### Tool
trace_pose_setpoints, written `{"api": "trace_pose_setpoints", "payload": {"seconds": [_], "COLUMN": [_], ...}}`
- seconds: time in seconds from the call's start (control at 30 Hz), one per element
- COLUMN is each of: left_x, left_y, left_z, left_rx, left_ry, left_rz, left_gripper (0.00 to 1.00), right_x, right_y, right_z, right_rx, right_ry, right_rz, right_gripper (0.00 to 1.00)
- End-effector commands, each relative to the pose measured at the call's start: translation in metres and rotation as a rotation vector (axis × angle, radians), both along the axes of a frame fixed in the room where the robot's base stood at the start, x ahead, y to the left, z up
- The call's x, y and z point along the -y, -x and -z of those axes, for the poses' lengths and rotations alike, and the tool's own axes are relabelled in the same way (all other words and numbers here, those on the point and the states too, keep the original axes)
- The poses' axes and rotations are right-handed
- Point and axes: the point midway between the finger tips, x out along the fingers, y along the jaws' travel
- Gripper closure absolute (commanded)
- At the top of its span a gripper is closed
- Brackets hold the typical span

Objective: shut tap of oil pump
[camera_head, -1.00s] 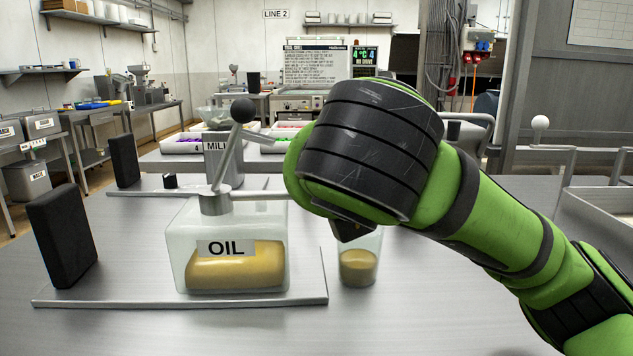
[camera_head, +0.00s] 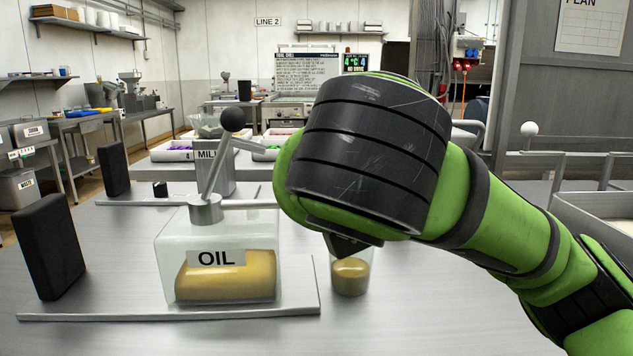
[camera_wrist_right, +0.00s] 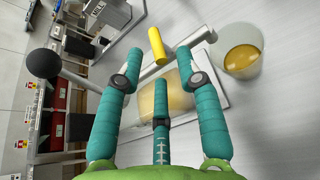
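The oil pump's glass tank (camera_head: 165,262), labelled OIL, stands on a metal plate (camera_head: 120,306). Its lever ends in a black ball (camera_head: 232,120), also visible in the right wrist view (camera_wrist_right: 43,64). The yellow tap handle (camera_wrist_right: 157,45) shows in the right wrist view by the metal spout pipe (camera_wrist_right: 193,43). My right gripper (camera_wrist_right: 160,62) is open, its teal fingers spread on either side of the handle, with no clear contact. A glass beaker (camera_head: 350,277) with some oil stands below the spout. My right arm hides the spout and tap in the head view. My left gripper is out of view.
A black block (camera_head: 48,245) stands at the left end of the plate. Behind are the MILK pump (camera_head: 213,172), another black block (camera_head: 113,168) and trays (camera_head: 170,151). The tabletop at the front is clear. A grey tray (camera_head: 590,215) is at the right edge.

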Motion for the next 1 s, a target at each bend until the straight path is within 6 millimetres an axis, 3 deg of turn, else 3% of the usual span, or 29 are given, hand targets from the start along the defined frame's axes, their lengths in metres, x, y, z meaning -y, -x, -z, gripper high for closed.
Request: {"api": "trace_pose_setpoints", "payload": {"seconds": [0.3, 0.5, 1.0], "left_x": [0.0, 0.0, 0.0], "left_y": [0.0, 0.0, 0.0], "left_z": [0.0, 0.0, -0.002], "left_rx": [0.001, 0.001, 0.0], "left_ry": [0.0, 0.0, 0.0], "left_rz": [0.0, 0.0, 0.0], "left_gripper": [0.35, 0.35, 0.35], "right_x": [0.009, 0.013, 0.014], "right_y": [0.055, 0.079, 0.087], "right_z": [-0.024, -0.033, -0.038], "right_rx": [0.007, 0.001, -0.004], "right_ry": [0.003, 0.003, 0.002], "right_rz": [0.001, 0.002, 0.002], "right_gripper": [0.64, 0.64, 0.64]}}
